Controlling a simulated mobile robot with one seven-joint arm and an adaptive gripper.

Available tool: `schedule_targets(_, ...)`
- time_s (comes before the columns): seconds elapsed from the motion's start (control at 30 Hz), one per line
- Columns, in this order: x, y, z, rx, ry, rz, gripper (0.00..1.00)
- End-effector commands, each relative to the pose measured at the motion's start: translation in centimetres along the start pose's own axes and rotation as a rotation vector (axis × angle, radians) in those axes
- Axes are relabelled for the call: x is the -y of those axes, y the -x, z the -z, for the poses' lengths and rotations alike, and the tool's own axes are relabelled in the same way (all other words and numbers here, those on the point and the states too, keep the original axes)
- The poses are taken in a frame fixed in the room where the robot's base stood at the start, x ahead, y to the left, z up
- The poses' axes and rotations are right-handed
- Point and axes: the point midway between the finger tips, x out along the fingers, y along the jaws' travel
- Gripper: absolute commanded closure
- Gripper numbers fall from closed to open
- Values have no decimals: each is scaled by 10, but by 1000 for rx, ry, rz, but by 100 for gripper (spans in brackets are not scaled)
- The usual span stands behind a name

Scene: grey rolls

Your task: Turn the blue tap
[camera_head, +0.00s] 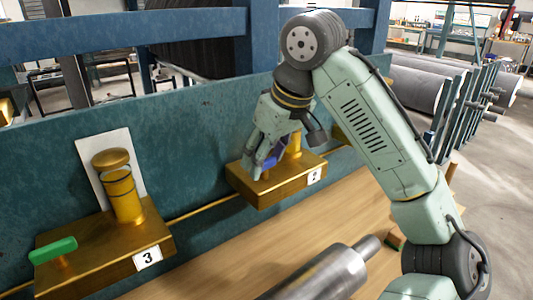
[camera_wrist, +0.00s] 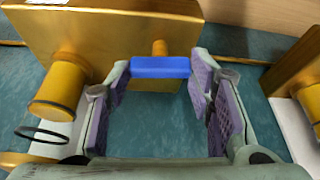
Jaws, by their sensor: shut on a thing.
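The blue tap (camera_wrist: 160,67) is a short blue bar handle on a brass-coloured stem, in the upper middle of the wrist view. It stands out from a golden block (camera_wrist: 110,35), which the head view shows mounted at the teal panel (camera_head: 275,198). My gripper (camera_head: 262,165) reaches down to this block. In the wrist view its two purple-padded fingers (camera_wrist: 160,78) sit at the two ends of the blue bar, shut on it. In the head view the fingers largely hide the tap.
A golden block (camera_head: 110,248) with label 3, a green tap (camera_head: 53,250) and a brass cylinder (camera_head: 124,190) is at left. A brass post (camera_head: 294,145) stands close beside my gripper. A metal roll (camera_head: 320,275) lies on the wooden surface (camera_head: 215,260) in front.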

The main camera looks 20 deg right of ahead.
Motion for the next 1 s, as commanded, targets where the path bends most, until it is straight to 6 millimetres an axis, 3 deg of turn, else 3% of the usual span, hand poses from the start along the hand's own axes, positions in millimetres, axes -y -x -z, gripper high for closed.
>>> schedule_targets(0.43,1,0,0,0,-96,-39,80)
schedule_targets(0.47,1,0,0,0,-96,-40,51)
schedule_targets(0.73,1,0,0,0,-95,-39,33)
schedule_targets(1.0,1,0,0,0,-95,-39,32)
